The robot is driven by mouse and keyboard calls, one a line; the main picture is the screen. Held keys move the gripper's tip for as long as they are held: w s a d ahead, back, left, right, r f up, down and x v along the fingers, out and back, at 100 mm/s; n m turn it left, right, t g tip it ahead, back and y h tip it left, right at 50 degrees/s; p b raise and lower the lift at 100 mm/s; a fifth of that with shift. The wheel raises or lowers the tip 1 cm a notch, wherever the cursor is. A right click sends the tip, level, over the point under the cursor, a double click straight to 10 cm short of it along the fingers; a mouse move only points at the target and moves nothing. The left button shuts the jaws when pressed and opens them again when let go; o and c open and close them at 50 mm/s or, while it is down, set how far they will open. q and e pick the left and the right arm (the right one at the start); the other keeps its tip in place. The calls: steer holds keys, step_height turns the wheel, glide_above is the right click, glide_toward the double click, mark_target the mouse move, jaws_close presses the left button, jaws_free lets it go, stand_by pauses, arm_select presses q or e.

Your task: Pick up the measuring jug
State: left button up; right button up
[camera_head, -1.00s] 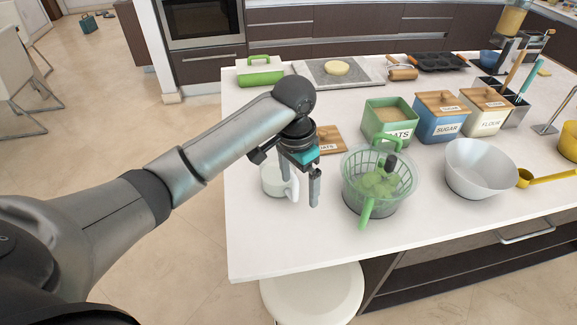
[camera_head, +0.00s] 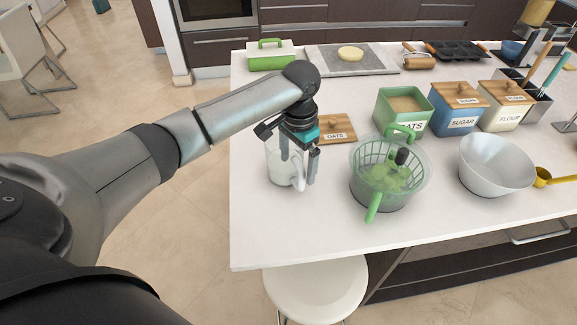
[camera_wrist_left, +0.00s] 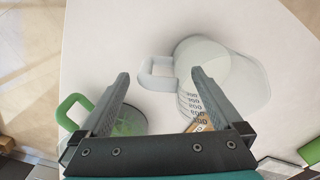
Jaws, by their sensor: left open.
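The measuring jug (camera_head: 275,172) is clear and whitish, upright near the counter's left edge, with its handle on the right. It also shows in the left wrist view (camera_wrist_left: 232,82), with dark scale numbers on its side. My left gripper (camera_head: 298,168) is open at the jug, its fingers pointing down. In the left wrist view the jug's handle (camera_wrist_left: 156,74) lies between the lines of the two fingertips (camera_wrist_left: 160,76), and the jug body is to the right. I cannot tell whether a finger touches the jug. My right gripper is not in view.
A salad spinner (camera_head: 411,192) with a green basket stands right of the jug. A wooden lid (camera_head: 338,128) lies behind it. Green, blue and cream canisters (camera_head: 403,108) and a white bowl (camera_head: 495,168) stand farther right. The counter (camera_head: 250,235) in front is clear.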

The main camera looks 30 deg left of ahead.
mark_target(296, 183)
arm_select(q)
steer(key=shift+s+f+b, duration=0.1)
steer(key=shift+f+b, duration=0.2)
steer(key=shift+f, duration=2.4)
jaws_close()
steer(key=shift+r, duration=0.1)
